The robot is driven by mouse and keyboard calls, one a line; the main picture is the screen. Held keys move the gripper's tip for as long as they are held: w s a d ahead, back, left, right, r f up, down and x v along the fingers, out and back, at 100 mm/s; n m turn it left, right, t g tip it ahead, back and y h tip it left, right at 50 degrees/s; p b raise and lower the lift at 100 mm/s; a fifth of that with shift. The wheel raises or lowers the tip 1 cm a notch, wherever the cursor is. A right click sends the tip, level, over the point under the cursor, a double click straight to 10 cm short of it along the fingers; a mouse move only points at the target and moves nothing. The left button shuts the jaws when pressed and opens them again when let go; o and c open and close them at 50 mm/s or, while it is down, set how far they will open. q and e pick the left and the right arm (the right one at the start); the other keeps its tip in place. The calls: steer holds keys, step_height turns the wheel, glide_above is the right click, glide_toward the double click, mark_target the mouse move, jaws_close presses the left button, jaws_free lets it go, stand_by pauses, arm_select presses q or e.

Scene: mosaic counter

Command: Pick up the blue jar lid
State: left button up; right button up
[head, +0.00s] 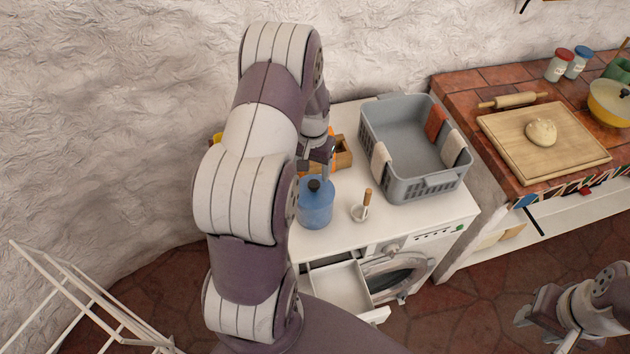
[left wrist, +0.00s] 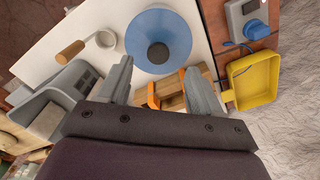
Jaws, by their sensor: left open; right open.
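The blue jar lid (head: 319,196) is a broad round cone with a black knob on top. It sits on a blue jar (head: 314,214) on the white washing machine top. My left gripper (head: 321,168) is open and empty just above and behind the lid, partly hidden by my own arm. In the left wrist view its two fingers (left wrist: 158,78) point at the lid's near edge, apart from each other. My right gripper (head: 543,322) is open and empty at the lower right, far from the lid.
A white cup with a wooden handle (head: 366,198) stands right of the jar. A grey basket (head: 410,187) with cloths is behind it. A wooden box (left wrist: 172,88) and a yellow tray (left wrist: 241,98) lie close to the left gripper. An open drawer (head: 341,290) juts out below.

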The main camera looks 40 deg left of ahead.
mark_target(314, 183)
arm_select(q)
steer(key=f+p, duration=0.3)
steer(key=f, duration=0.4)
steer(key=shift+w+f, duration=0.2)
steer(key=shift+f, duration=0.1)
steer(key=c, duration=1.2)
